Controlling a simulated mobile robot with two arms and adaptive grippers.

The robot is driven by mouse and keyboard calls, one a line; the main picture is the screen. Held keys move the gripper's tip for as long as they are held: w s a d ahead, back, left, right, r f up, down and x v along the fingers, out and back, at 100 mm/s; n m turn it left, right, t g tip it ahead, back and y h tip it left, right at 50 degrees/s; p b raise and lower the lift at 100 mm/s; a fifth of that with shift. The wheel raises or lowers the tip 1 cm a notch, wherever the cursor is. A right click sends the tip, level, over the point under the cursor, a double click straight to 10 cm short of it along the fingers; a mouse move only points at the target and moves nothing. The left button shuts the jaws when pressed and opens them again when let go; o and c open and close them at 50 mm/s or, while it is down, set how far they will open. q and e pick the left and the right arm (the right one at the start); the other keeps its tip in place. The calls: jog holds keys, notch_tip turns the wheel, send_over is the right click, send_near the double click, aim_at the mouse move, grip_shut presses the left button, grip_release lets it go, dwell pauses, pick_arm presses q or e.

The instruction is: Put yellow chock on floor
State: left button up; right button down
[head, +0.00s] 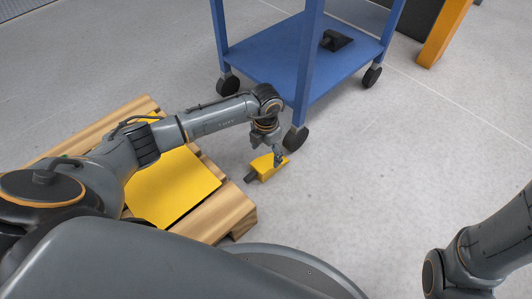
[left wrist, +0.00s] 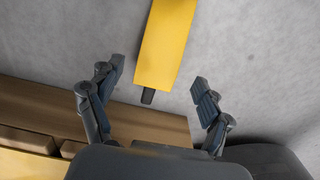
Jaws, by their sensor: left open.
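The yellow chock (head: 264,168), a wedge with a dark end piece, appears to lie on the grey floor beside the blue cart's front wheel. My left gripper (head: 279,157) is over the chock in the head view. In the left wrist view, the open fingers of my left gripper (left wrist: 157,80) stand wide apart. The chock (left wrist: 166,42) shows beyond them, with its dark end between the fingertips, and neither finger visibly touches it. My right gripper is out of view; only part of that arm shows at the lower right.
The blue cart (head: 263,62) stands on dark castors, with a black object (head: 336,40) on its lower shelf. A wooden pallet (head: 231,208) with a yellow sheet (head: 180,190) is at the left. The floor (head: 385,160) right of the chock is clear.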

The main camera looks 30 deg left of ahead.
aim_at(266, 163)
pick_arm(q)
notch_tip(266, 163, up, 6)
jog(key=p, duration=0.3)
